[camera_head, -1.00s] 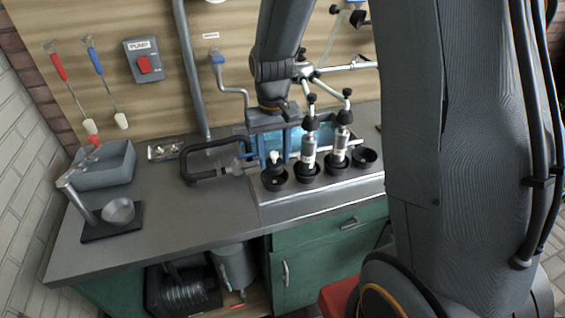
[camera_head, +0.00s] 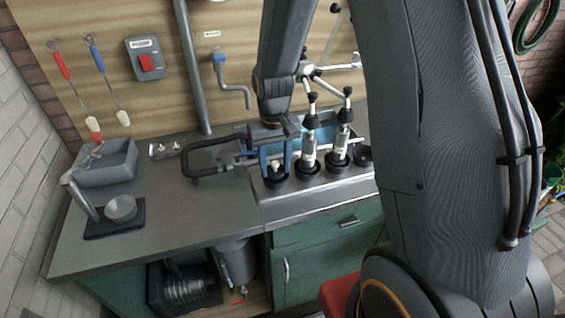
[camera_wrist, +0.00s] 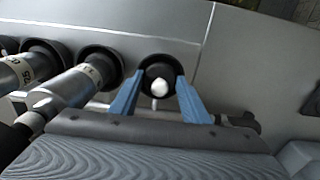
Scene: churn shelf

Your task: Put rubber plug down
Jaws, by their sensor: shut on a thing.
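My gripper (camera_head: 276,165) points down at the left end of a row of black cups on the metal ledge. In the wrist view its blue fingers (camera_wrist: 160,101) stand on either side of a black round piece with a white knob, which I take to be the rubber plug (camera_wrist: 159,88). The fingers are shut on it. In the head view the plug's white knob (camera_head: 276,157) shows between the fingers. It is at or in the leftmost black cup (camera_head: 278,181); I cannot tell whether its underside touches the cup.
Two metal cylinders (camera_head: 309,148) with black caps stand in cups just right of my gripper.

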